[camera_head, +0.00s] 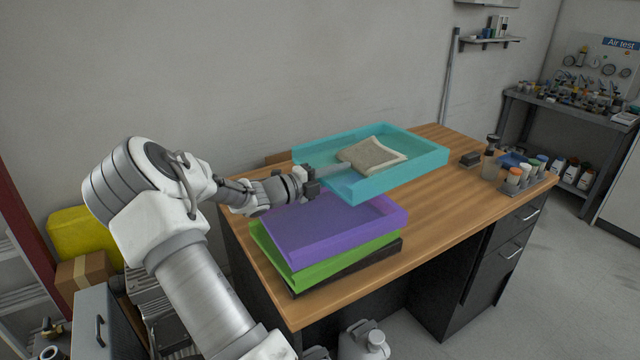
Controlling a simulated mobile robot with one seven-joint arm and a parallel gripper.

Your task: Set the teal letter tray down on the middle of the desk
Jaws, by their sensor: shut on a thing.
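The teal letter tray (420,174) has see-through walls and appears held above the desk, tilted slightly in the picture. A beige folded cloth-like item (373,155) lies in it. My gripper (318,180) is at the tray's left end, shut on its near-left wall; the fingertips are partly hidden. The wooden desk (340,290) has bare top to the right of and in front of the tray. Whether the tray's underside touches the desk cannot be told.
A purple tray (335,232) sits on a green tray (300,278) and a dark one (385,250) at the desk's left end. Bottles and small jars (513,178) stand at the right end, with a dark block (470,159). A wall shelf (490,40) is behind.

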